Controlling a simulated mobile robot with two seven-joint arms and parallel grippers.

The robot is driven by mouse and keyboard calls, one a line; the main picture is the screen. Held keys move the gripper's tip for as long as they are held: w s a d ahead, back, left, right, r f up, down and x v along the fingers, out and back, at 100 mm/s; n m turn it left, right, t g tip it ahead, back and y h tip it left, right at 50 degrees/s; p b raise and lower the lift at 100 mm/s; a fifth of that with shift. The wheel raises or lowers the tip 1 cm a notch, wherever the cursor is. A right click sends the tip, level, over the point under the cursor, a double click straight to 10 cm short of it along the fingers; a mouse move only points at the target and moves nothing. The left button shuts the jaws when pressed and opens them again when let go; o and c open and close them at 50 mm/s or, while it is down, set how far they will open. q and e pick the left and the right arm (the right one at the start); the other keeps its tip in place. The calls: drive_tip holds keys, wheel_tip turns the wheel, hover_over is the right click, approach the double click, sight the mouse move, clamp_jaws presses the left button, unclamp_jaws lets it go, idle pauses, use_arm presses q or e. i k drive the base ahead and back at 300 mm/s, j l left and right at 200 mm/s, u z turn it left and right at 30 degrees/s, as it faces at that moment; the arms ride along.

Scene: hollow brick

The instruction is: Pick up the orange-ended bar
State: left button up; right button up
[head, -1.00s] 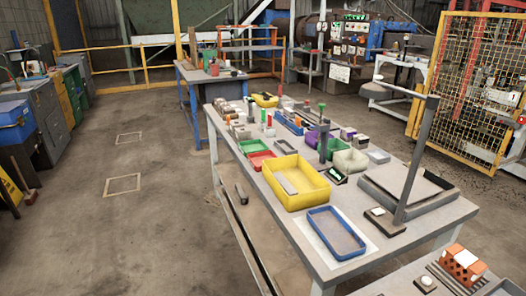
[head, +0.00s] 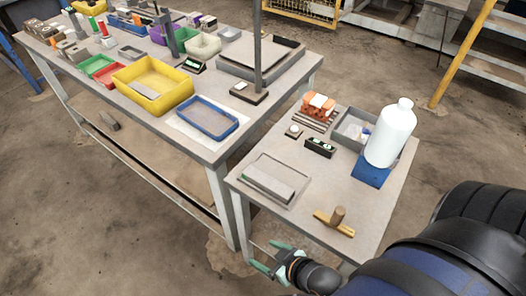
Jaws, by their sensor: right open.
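I cannot make out a bar with an orange end for certain. A grey bar (head: 268,182) lies in a shallow grey tray on the near small table, with no orange visible on it. Another grey bar (head: 144,91) lies in the yellow bin on the long table. An orange hollow brick (head: 318,103) with a white patch on top sits at the small table's back. My right gripper (head: 271,258), with pale green fingertips, is open and empty just off the small table's front edge, low in the picture. My left gripper is out of view.
The small table (head: 300,217) also holds a mallet-like tool (head: 335,221), a level (head: 320,148), a grey bin (head: 352,128) and a tall white bottle (head: 392,135) on a blue base. A thin post (head: 257,50) rises from the long table.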

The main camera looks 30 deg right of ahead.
sight(149, 94)
drive_tip(key=k+l+z, duration=0.15)
drive_tip(key=z, duration=0.2)
drive_tip(key=k+l+z, duration=0.25)
drive_tip(key=z, duration=0.15)
drive_tip(key=j+z, duration=0.1)
drive_tip(key=z, duration=0.35)
drive_tip(key=j+z, duration=0.15)
drive_tip(key=z, duration=0.3)
drive_tip(key=j+z, duration=0.1)
drive_tip(key=z, duration=0.3)
drive_tip(key=j+z, duration=0.3)
drive_tip(key=j, duration=0.15)
drive_tip(key=k+j+z, duration=0.1)
drive_tip(key=j+z, duration=0.25)
drive_tip(key=k+j+z, duration=0.15)
drive_tip(key=j, duration=0.2)
drive_tip(key=j+z, duration=0.1)
drive_tip(key=j, duration=0.2)
drive_tip(key=k+j+z, duration=0.15)
drive_tip(key=k+j, duration=0.05)
drive_tip(key=j, duration=0.1)
